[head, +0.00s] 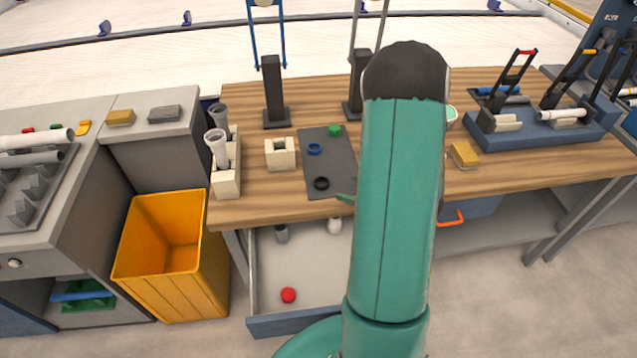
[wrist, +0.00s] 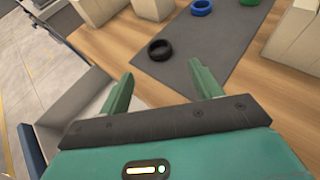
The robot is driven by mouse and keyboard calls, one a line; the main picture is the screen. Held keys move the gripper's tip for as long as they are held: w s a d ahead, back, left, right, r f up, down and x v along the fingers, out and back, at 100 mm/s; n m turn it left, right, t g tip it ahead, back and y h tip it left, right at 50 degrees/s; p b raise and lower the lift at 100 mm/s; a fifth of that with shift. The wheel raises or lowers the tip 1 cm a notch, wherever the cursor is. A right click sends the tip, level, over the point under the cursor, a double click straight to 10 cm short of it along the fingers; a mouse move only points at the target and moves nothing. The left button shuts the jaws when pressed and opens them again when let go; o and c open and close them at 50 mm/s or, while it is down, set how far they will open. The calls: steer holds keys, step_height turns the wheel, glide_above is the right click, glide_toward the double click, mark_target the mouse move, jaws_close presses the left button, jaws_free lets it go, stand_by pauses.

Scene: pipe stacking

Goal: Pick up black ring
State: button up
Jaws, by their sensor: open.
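The black ring (head: 321,184) lies flat on the near end of the dark grey mat (head: 337,160) on the wooden table. In the wrist view the black ring (wrist: 160,50) lies ahead of my gripper (wrist: 163,83), a little beyond the gap between the two green fingers. The fingers are apart with nothing between them and do not touch the ring. In the head view my arm hides most of the gripper; a green fingertip shows just right of the ring.
A blue ring (head: 314,149) and a green ring (head: 335,131) lie farther back on the mat. A cream block (head: 280,154) stands left of the mat. Below the table edge an open drawer (head: 270,265) holds a red ball (head: 288,295). An orange bin (head: 165,250) stands at left.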

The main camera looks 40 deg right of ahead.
mark_target(317, 181)
steer(key=x, duration=0.8)
steer(key=shift+w+a, duration=0.15)
steer(key=shift+w, duration=0.15)
steer(key=c, duration=1)
